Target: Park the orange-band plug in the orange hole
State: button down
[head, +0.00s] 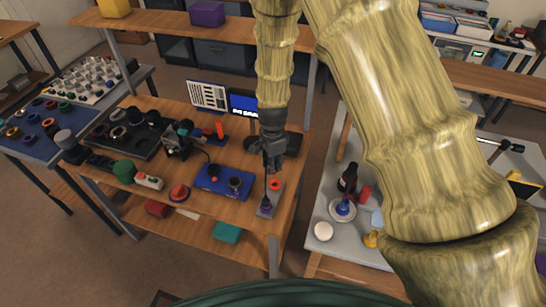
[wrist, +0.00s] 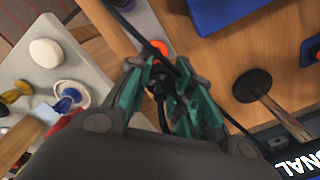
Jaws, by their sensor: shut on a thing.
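My gripper (head: 273,165) is above the right part of the wooden workbench. In the wrist view its teal-padded fingers (wrist: 160,90) are closed around a black plug (wrist: 158,82) with a black cable. I cannot make out an orange band on the plug. A grey parking block (head: 265,210) lies on the bench below my gripper, near the bench's right edge. Its orange hole (head: 275,185) shows as an orange ring just below the gripper, and in the wrist view (wrist: 158,47) it lies just beyond the fingertips. The plug's tip is hidden, so I cannot tell whether it touches the hole.
A blue tray (head: 222,183) with dark round parts sits left of the block. A purple-blue fitting (head: 266,203) is at the block's near end. A grey side table (head: 325,208) with a white saucer (head: 342,209) and a dark bottle (head: 348,178) stands to the right, across a gap.

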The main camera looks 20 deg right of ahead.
jog(key=shift+s+d+f, duration=0.2)
jog(key=shift+s+d, duration=0.05)
jog(key=shift+d+f+b, duration=0.25)
jog(key=shift+f+b, duration=0.45)
jog(key=shift+a+f+b, duration=0.1)
jog(key=shift+f+b, duration=0.7)
jog(key=shift+f, duration=1.1)
jog(key=shift+f, duration=0.85)
dwell(1.4)
jog(key=c, duration=1.2)
grip_release()
